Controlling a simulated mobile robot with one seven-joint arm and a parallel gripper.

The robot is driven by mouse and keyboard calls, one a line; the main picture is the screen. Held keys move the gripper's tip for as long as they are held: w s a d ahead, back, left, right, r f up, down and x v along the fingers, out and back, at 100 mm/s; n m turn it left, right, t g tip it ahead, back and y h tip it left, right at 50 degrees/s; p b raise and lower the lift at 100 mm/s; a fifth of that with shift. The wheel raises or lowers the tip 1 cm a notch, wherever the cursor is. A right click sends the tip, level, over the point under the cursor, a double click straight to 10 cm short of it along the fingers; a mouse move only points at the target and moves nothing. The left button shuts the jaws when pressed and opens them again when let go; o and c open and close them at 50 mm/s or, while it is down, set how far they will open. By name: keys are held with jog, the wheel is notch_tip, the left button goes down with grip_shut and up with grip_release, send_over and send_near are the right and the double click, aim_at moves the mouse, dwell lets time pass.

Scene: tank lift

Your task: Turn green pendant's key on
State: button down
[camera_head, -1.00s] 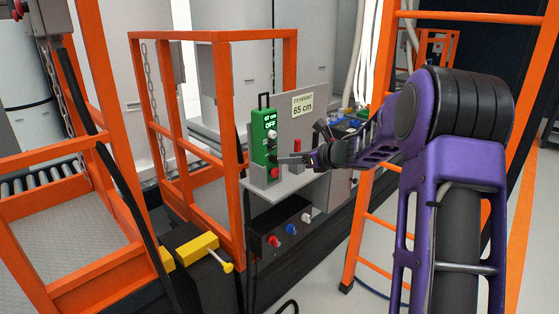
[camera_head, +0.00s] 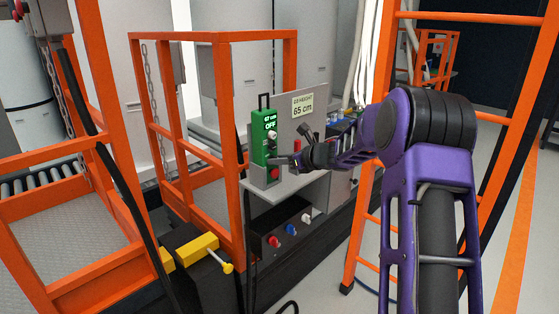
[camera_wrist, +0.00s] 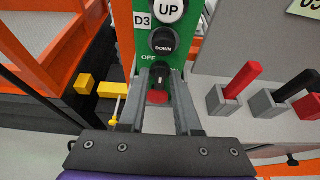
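The green pendant (camera_head: 260,138) stands upright on a grey shelf, with a display reading "67 cm" and "OFF". In the wrist view, the pendant (camera_wrist: 187,52) is marked D3 and has a white UP button (camera_wrist: 168,9) and a black DOWN button (camera_wrist: 163,40). Below them, beside the "OFF" lettering, is the dark key switch (camera_wrist: 161,74). A red button (camera_wrist: 158,97) sits under it. My gripper (camera_wrist: 161,80) is in front of the pendant, its two fingers apart with the key switch between their tips. Whether they touch it I cannot tell.
To the right of the pendant are a red-handled switch (camera_wrist: 240,80) and a black-handled one (camera_wrist: 295,85). A "65 cm" sign (camera_head: 303,105) is on the panel behind. Orange railings (camera_head: 232,150) stand left, and an orange ladder (camera_head: 375,200) stands right near my arm.

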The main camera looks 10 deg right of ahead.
jog(key=shift+r+p, duration=0.1)
jog(key=shift+p, duration=0.25)
jog(key=m+y, duration=0.2)
jog(key=m, duration=0.2)
jog(key=m+g+y, duration=0.1)
jog(key=m+y, duration=0.2)
jog(key=m, duration=0.2)
jog(key=f+m+y+p, duration=0.1)
jog(key=m+y, duration=0.1)
jog(key=m, duration=0.2)
jog(key=shift+w+d+g+y, duration=0.25)
jog(key=shift+d+g+y, duration=0.05)
jog(key=shift+d, duration=0.05)
dwell(0.3)
jog(key=shift+m, duration=0.3)
dwell(0.3)
jog(key=c, duration=0.9)
grip_release()
